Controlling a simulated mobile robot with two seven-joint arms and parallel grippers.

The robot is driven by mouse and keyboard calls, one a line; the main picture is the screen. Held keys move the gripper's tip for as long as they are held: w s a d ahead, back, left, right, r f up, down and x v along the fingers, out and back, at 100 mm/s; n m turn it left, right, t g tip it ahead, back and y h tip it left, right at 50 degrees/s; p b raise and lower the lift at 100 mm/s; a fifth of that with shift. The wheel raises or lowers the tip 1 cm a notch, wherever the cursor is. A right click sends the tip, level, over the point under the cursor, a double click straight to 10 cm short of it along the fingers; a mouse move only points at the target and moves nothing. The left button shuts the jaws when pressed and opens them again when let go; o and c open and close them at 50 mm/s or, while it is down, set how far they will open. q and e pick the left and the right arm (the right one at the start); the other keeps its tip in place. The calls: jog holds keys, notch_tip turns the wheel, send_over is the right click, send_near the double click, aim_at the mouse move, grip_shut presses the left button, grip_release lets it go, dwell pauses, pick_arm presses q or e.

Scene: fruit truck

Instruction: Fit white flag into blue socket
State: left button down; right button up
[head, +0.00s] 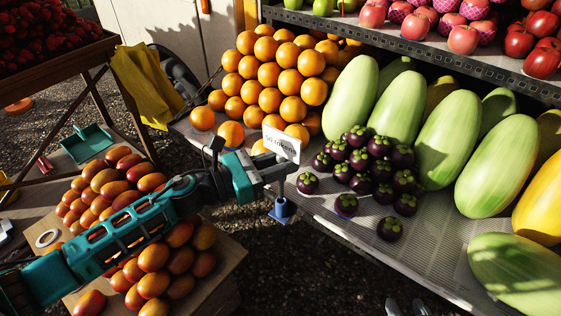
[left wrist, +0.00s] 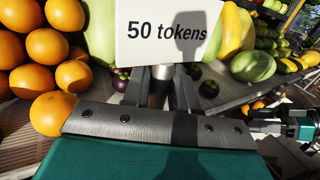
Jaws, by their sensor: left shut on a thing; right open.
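The white flag (head: 281,145) is a card reading "50 tokens". It fills the top middle of the left wrist view (left wrist: 150,30), with a grey post below it. My left gripper (head: 287,171) is shut on this post and holds the flag above the front left edge of the shelf.
Mangosteens (head: 370,170) lie on the shelf (head: 330,212) right of the flag. Oranges (head: 275,80) are piled behind it, and large green melons (head: 435,135) lie further right. Dark ground lies in front of the shelf.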

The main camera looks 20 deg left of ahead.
aim_at(281, 181)
jog(key=shift+d+f, duration=0.1)
jog(key=shift+d, duration=0.05)
dwell(0.3)
pick_arm(q)
jog(key=shift+f+b, duration=1.05)
jog(key=shift+b, duration=0.1)
pick_arm(e)
jog(key=shift+f, duration=1.1)
pick_arm(q)
jog(key=shift+f+b, duration=1.65)
pick_arm(e)
jog(key=shift+f, duration=1.6)
pick_arm(q)
jog(key=c, duration=0.8)
grip_release()
pick_arm(e)
jog(key=shift+r, duration=0.1)
pick_arm(q)
jog(key=shift+s+a, duration=0.15)
jog(key=shift+a, duration=0.05)
jog(key=v, duration=1.2)
jog(key=shift+s+b, duration=0.2)
jog(key=shift+b, duration=0.1)
pick_arm(e)
jog(key=shift+w+a+r, duration=0.25)
jog(key=shift+a+r, duration=0.15)
jog(key=shift+a, duration=0.2)
pick_arm(q)
jog(key=shift+a, duration=0.1)
jog(key=shift+n, duration=0.3)
